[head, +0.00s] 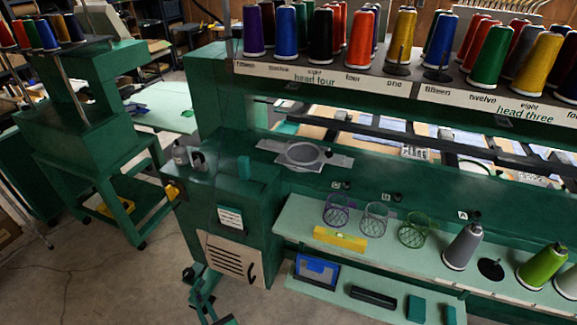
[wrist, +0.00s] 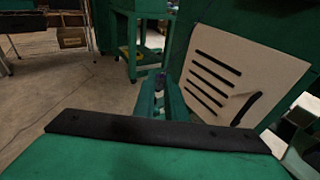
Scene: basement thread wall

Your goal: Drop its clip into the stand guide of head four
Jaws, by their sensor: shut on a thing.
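The head four stand (head: 314,79) is a long rack with a white label strip at the top of the head view. Purple, blue, black, red and gold cones stand on it. A bare black pin disc (head: 397,70) sits near its "one" label. I cannot make out a stand guide on it. My gripper (head: 188,272) is low at the front left of the green machine, well below the stand. In the wrist view its green fingers (wrist: 161,84) are close together on a small dark bluish piece (wrist: 161,77). That piece is too small to identify as the clip.
A vented cream panel (head: 232,258) is beside my gripper. Open concrete floor (head: 95,265) lies to the left.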

